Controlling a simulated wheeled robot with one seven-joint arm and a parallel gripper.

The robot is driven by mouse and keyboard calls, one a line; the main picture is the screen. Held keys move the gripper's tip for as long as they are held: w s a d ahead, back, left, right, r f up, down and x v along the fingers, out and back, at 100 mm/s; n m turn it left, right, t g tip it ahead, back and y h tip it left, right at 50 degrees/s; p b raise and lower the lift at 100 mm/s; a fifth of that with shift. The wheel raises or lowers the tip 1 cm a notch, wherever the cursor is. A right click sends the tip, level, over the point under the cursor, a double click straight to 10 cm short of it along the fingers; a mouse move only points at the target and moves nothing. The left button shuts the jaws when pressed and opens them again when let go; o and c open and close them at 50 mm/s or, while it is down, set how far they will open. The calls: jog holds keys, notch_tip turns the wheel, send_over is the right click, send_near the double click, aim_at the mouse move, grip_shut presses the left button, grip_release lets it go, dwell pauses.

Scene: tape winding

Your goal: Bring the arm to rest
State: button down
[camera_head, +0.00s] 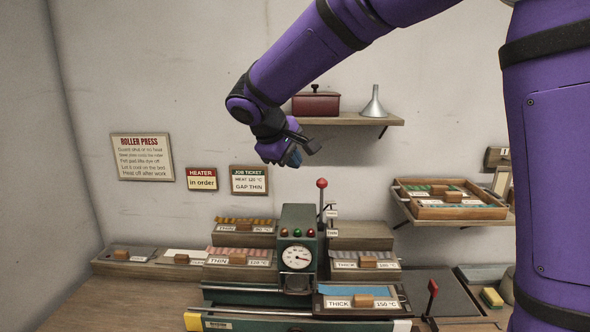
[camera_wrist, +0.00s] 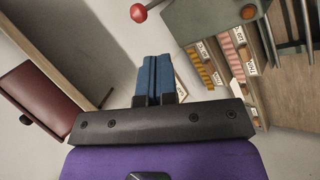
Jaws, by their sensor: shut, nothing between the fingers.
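My purple arm reaches in from the upper right of the head view. My gripper (camera_head: 293,158) hangs in the air before the back wall, above the green press and just below the wall shelf. In the wrist view my gripper (camera_wrist: 155,62) shows its two blue fingers side by side, closed together with nothing between them. The fingers touch nothing that I can see.
The press (camera_head: 298,222) has a dial and a lever with a red knob (camera_head: 322,184). A shelf (camera_head: 350,119) holds a dark red box (camera_head: 316,104) and a funnel (camera_head: 373,104). A wooden tray (camera_head: 460,212) sits at right. Labelled sample blocks (camera_head: 365,301) surround the press.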

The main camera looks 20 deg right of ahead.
jog(key=s+d+r+m+y, duration=0.35)
jog(key=s+d, duration=0.65)
jog(key=s, duration=0.4)
jog(key=s+d+f+m+y, duration=0.1)
jog(key=s+m, duration=0.1)
jog(key=s, duration=0.7)
jog(key=s+d+f+m+t+y, duration=0.1)
jog(key=s+f+m+y, duration=0.1)
jog(key=s, duration=0.6)
jog(key=shift+s+d, duration=0.35)
jog(key=shift+d, duration=0.05)
